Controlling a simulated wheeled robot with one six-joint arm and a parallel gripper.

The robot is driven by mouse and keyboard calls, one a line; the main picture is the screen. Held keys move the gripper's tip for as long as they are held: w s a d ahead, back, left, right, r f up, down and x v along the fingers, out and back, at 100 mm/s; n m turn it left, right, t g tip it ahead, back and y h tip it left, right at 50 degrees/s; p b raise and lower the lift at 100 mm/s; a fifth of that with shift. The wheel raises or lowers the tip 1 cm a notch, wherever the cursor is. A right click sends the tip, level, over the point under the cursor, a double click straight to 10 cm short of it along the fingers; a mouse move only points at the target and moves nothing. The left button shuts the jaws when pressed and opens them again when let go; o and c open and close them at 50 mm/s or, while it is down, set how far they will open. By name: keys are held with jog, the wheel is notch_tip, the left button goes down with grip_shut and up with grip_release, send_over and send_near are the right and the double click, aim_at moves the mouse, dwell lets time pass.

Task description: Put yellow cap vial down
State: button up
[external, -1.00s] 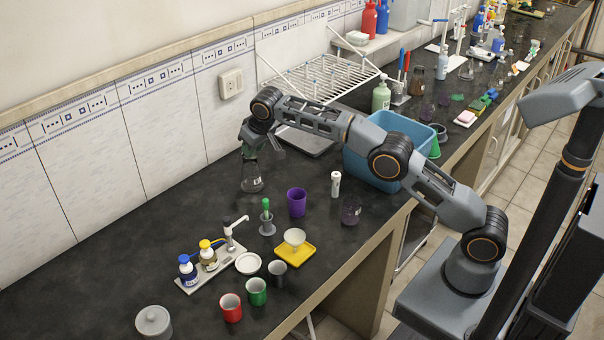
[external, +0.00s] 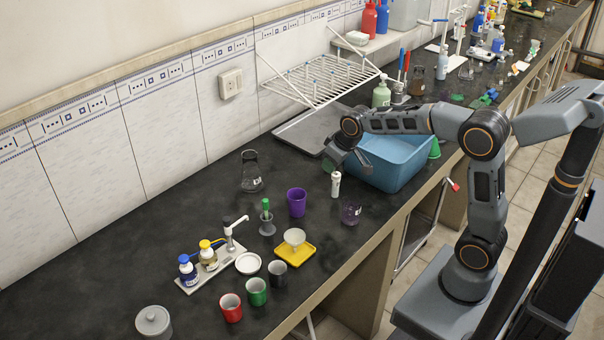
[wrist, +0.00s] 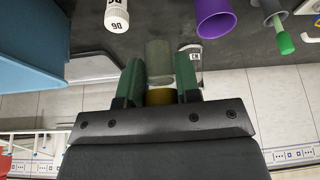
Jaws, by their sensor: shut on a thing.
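The yellow cap vial shows between my fingers in the wrist view, with a grey-green translucent body (wrist: 158,62) and a yellow cap (wrist: 160,97) towards my palm. My gripper (wrist: 159,80) is shut on it with its green fingers on both sides. In the external view my gripper (external: 348,160) hangs above the bench, left of the blue tub, a little above and behind the white bottle. The vial cannot be made out there.
Close by stand the blue tub (external: 396,165), a white bottle (external: 336,184), a purple cup (external: 297,203), a conical flask (external: 251,178) and a dark-liquid beaker (external: 350,213). A grey tray (external: 305,130) lies behind. The dark bench (external: 130,255) is clear at left.

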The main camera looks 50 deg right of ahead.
jog(key=shift+f, duration=0.4)
jog(key=shift+n, duration=0.3)
jog(key=w+f+p, duration=0.1)
jog(key=w+f, duration=0.2)
jog(key=w, duration=0.1)
jog(key=w+f, duration=0.3)
jog(key=w, duration=0.2)
jog(key=w+a+f+p, duration=0.1)
jog(key=w+f, duration=0.1)
jog(key=w, duration=0.2)
jog(key=shift+w+f+p, duration=0.15)
jog(key=shift+f+p, duration=0.2)
jog(key=shift+f, duration=0.05)
jog(key=shift+w+f, duration=0.3)
jog(key=shift+f, duration=1.75)
jog(key=shift+f, duration=0.1)
jog(key=shift+f, duration=0.15)
jog(key=o, duration=1)
